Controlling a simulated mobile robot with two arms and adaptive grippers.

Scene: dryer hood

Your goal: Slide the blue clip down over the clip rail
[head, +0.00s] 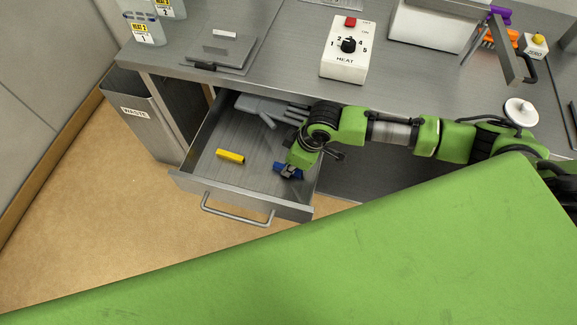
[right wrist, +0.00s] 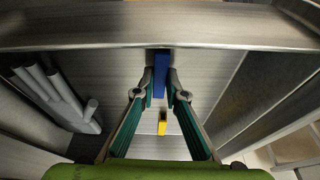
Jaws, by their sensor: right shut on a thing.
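The blue clip (head: 280,167) is at the right side of the open drawer, at my right gripper (head: 290,173). In the right wrist view the blue clip (right wrist: 161,72) stands out between the two fingertips of the right gripper (right wrist: 161,91), which is shut on it. I cannot tell whether the clip still touches the drawer floor. I cannot make out the clip rail in either view. My left gripper is not in view.
The open drawer (head: 213,184) also holds a yellow clip (head: 230,156) and grey parts (head: 265,106) at its back. On the bench are a white HEAT box (head: 345,65) and a flat grey plate (head: 222,49). A WASTE bin (head: 140,120) stands left.

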